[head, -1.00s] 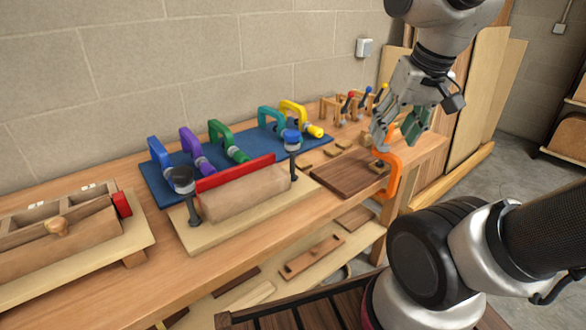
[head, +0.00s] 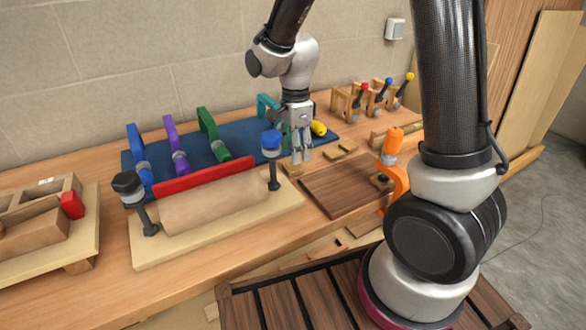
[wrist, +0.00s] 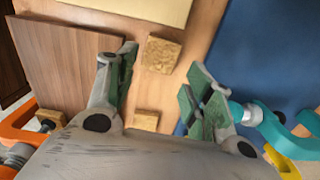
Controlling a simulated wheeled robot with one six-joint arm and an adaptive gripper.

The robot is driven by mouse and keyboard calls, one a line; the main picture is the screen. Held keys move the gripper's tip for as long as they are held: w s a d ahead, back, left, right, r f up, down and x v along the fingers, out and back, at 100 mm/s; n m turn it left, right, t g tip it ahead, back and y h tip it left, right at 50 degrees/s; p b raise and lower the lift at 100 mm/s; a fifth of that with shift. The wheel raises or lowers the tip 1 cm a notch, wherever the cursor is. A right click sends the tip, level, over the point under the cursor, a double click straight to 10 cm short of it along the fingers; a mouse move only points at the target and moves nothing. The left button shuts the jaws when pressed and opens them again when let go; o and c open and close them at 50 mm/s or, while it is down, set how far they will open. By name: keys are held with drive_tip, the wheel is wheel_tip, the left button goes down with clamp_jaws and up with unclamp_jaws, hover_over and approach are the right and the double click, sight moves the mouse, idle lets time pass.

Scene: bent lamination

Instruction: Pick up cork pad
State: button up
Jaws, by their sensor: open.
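A square speckled cork pad (wrist: 162,54) lies on the bench between the two open jaws in the wrist view. It also shows in the head view (head: 292,169), partly beside the fingertips. My gripper (head: 301,157) is open, pointing down just above the bench, with nothing held. A second cork pad (wrist: 146,120) lies near the brown board, partly hidden by my gripper. Similar small pads (head: 333,155) show to the right of the fingers in the head view.
A dark brown board (head: 340,185) lies to the right, with an orange clamp (head: 395,165) at its edge. A clamped wooden form (head: 215,200) stands to the left. A blue mat (head: 240,145) with several coloured clamps lies behind; a teal clamp (wrist: 262,122) is close to the right jaw.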

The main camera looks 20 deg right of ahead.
sight(293, 168)
wheel_tip(293, 168, down, 5)
drive_tip(key=shift+r, duration=0.2)
drive_tip(key=c, duration=0.4)
drive_tip(key=shift+c, duration=0.2)
drive_tip(key=shift+a+r, duration=0.1)
